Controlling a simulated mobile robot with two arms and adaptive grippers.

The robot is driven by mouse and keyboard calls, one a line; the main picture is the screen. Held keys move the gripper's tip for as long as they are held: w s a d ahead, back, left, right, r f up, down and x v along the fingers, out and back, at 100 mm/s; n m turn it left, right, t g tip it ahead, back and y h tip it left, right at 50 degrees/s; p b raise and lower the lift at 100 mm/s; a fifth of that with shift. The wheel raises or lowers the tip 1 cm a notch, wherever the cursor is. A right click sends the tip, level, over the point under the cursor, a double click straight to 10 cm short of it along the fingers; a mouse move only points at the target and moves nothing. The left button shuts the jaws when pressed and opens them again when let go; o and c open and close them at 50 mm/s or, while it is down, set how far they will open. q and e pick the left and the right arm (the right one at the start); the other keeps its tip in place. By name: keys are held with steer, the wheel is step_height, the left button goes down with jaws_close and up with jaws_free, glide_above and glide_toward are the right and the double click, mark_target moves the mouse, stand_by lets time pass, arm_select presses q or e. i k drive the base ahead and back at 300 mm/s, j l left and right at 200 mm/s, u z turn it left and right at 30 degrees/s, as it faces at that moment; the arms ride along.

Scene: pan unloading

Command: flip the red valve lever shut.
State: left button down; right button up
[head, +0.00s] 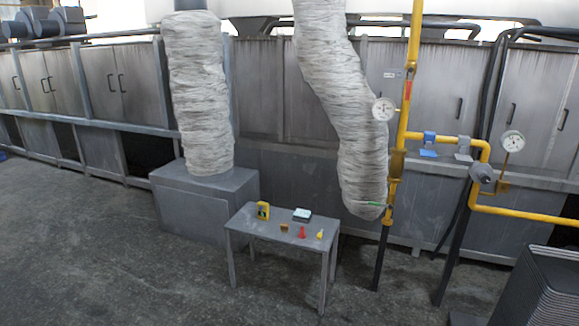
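A small, narrow red piece (408,90) lies along the upright yellow pipe (413,50), beside the left gauge. It looks like the red valve lever, but it is too small for me to make out its pivot or exact angle. A blue handle (429,152) sits on the horizontal yellow branch to its lower right. A green handle (372,204) is low on the upright pipe. Neither of my grippers is in view.
A grey table (275,225) with several small items stands in front of the pipes. White dial gauges (384,108) (512,142) are on the piping. A wrapped duct (345,110) hangs left of it. A dark ribbed stack (540,285) fills the lower right. Floor at left is clear.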

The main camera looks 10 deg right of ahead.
mark_target(409, 82)
steer(key=i+l+z, duration=0.35)
steer(key=i+z, duration=0.75)
steer(key=i, duration=0.1)
